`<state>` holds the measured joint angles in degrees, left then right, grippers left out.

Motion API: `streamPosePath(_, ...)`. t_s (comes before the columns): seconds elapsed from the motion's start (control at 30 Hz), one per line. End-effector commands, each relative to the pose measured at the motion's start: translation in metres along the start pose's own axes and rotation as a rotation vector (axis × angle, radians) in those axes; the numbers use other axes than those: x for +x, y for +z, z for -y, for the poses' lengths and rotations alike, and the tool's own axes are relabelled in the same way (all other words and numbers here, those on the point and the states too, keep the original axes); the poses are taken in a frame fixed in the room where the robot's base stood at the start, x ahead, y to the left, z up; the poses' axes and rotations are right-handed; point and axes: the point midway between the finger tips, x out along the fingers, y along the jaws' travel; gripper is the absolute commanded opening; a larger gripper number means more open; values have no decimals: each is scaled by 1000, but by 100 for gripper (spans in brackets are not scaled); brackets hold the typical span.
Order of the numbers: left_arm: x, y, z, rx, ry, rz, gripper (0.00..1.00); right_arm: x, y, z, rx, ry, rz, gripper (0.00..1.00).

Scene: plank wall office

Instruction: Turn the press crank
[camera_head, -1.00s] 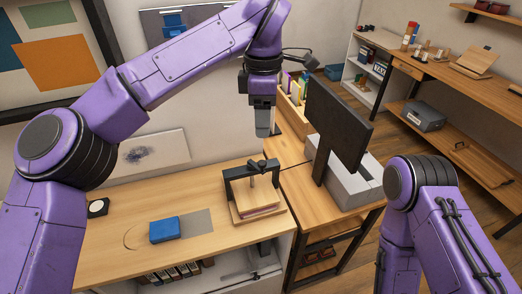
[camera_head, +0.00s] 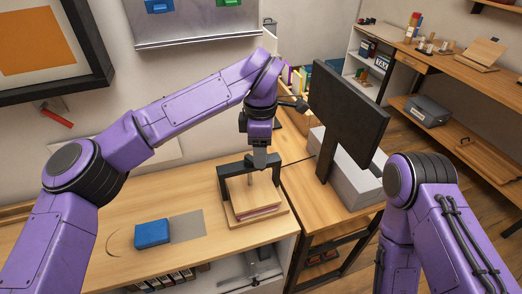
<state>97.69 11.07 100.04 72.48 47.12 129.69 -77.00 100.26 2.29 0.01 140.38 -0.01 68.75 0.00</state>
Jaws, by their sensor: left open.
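The press (camera_head: 222,183) stands on the wooden desk, a black arch frame over a wooden base with a board and reddish-edged sheets in it. Its crank is at the top of the frame and is hidden behind my left gripper. My left gripper (camera_head: 260,163) points down right at the top bar of the press. It is open, and its fingers overlap the crank area; I cannot tell whether they touch it. My right arm shows at the lower right, but its gripper is out of the picture.
A blue block (camera_head: 152,233) and a grey mat (camera_head: 187,227) lie on the desk left of the press. The desk's front left is clear.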

Motion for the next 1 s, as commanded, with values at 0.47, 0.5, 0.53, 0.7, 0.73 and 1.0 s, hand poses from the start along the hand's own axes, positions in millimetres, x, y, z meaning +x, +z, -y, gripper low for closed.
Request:
streamPosePath(0.47,10,1,0,3,1,1,16,-1,-1,0,0,0,0,0)
streamPosePath(0.5,10,1,0,3,1,1,3,-1,-1,0,0,0,0,0)
streamPosePath(0.53,10,1,0,3,1,1,0,-1,-1,0,0,0,0,0)
streamPosePath(0.7,10,1,0,2,1,1,0,-1,-1,0,0,0,0,0)
streamPosePath(0.73,10,1,0,2,1,1,0,-1,-1,0,0,0,0,0)
streamPosePath(1.0,10,1,0,-4,0,0,0,-2,-1,0,0,0,0,0)
